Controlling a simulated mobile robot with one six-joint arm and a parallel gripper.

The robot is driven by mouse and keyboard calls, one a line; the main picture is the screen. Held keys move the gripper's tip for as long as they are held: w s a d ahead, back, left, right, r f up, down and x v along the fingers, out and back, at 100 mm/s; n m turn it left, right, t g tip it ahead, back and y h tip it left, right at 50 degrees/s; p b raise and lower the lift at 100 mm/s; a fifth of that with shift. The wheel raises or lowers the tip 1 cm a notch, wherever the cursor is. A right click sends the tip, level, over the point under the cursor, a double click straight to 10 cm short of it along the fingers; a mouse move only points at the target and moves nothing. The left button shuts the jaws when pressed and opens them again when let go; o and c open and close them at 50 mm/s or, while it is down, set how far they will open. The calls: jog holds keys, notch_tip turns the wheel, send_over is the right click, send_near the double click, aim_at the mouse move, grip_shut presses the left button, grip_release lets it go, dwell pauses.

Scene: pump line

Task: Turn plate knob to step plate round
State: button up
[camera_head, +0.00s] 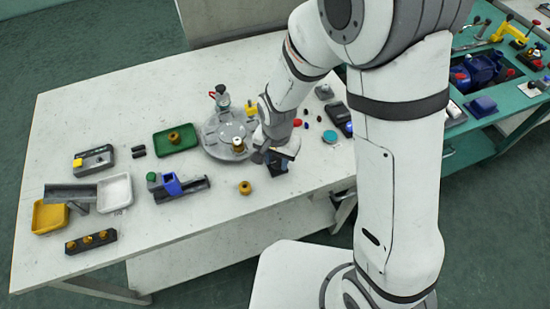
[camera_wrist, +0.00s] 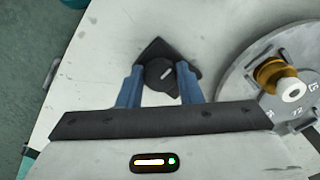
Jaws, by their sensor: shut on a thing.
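The plate knob (camera_wrist: 156,80) is a black round knob with a white mark, on a dark angular base (camera_wrist: 152,50). My gripper (camera_wrist: 160,72) has its two blue fingers shut on the knob, one at each side. In the head view my gripper (camera_head: 272,156) is at the right of the round grey plate (camera_head: 211,137), over the knob's dark base (camera_head: 277,170); the knob itself is hidden there. The plate also shows at the right of the wrist view (camera_wrist: 241,88), with printed marks and a brass part with a white top (camera_wrist: 283,82) near its edge.
A clamp post with a red tip (camera_head: 221,97) stands at the plate's far side. A green tray (camera_head: 163,145) is left of the plate. A brass ring (camera_head: 246,187) lies in front. A teal round button (camera_head: 330,137) is right of my gripper.

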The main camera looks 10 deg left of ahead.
jog(key=shift+w, duration=0.1)
jog(key=n+b, duration=0.1)
jog(key=n, duration=0.3)
jog(key=shift+n+b, duration=0.4)
jog(key=n+b, duration=0.1)
jog(key=n, duration=0.3)
jog(key=shift+n, duration=0.3)
jog(key=n+b, duration=0.1)
jog(key=n, duration=0.3)
jog(key=shift+w, duration=0.1)
jog(key=shift+r+n+b, duration=0.1)
jog(key=shift+n+b, duration=0.4)
jog(key=shift+n, duration=1.6)
jog(key=o, duration=1)
jog(key=shift+c, duration=0.2)
